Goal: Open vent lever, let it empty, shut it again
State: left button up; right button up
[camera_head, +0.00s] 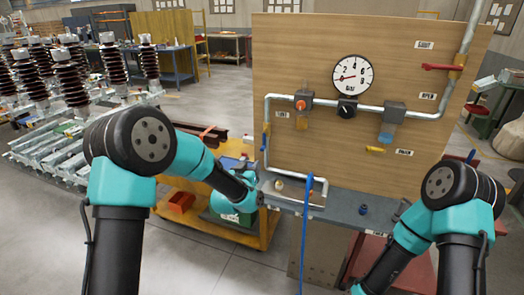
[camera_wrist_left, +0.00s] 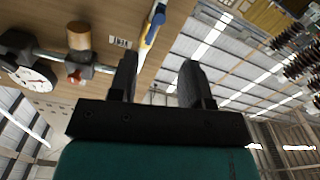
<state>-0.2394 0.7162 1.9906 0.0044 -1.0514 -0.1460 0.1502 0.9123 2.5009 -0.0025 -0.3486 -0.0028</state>
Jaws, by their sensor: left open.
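A wooden panel (camera_head: 330,60) carries pipework. A small blue lever (camera_head: 265,138) sits on its left vertical pipe, beside a small label that looks like VENT (camera_head: 283,114). What appears to be the same blue lever (camera_wrist_left: 157,16) shows in the left wrist view, lying roughly along the pipe, beyond the fingers. My left gripper (camera_wrist_left: 158,82) is open with nothing between its fingers. In the head view it is below the lever, mostly hidden behind my wrist. A round gauge (camera_head: 352,75) has its needle toward the left. My right gripper is out of view.
A red lever (camera_head: 437,66) sits between SHUT and OPEN labels. A yellow lever (camera_head: 376,150) is near the DRAIN label. A blue hose (camera_head: 306,225) hangs over the grey bench (camera_head: 340,205). A yellow cart (camera_head: 225,232) with a red bin (camera_head: 180,202) stands left.

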aim_at(261, 151)
pick_arm(q)
jog(key=x, duration=1.2)
jog(key=shift+w, duration=0.2)
jog(key=shift+c, duration=0.2)
grip_shut()
